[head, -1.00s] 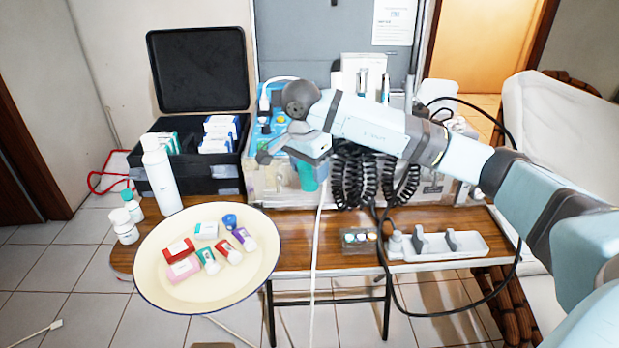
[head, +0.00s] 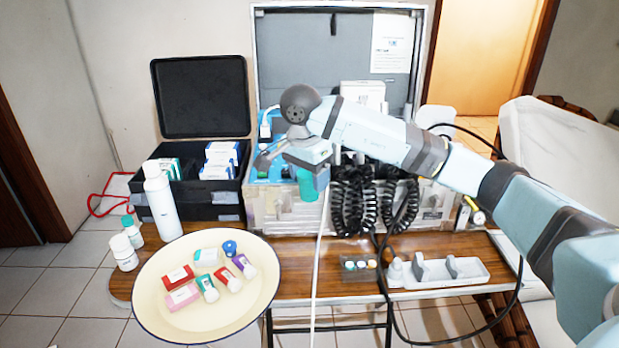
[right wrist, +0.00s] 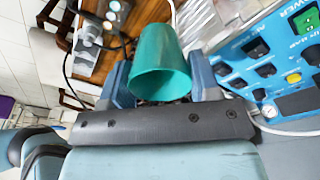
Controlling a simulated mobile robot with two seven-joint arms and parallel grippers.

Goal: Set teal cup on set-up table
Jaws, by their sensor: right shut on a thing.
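The teal cup (head: 307,184) is held by my right gripper (head: 303,168) in front of the metal dental case. In the right wrist view the cup (right wrist: 160,62) sits between the two blue fingers of the gripper (right wrist: 160,82), which are shut on it. The cup hangs above the wooden set-up table (head: 300,255), apart from its top. My left gripper is not in view.
A cream basin (head: 205,318) with small boxes and bottles covers the table's left front. A white bottle (head: 162,205) stands behind it. A small tray (head: 360,268) and a white holder (head: 440,272) lie right. Black coiled hoses (head: 372,200) hang beside the cup. Bare wood shows between basin and tray.

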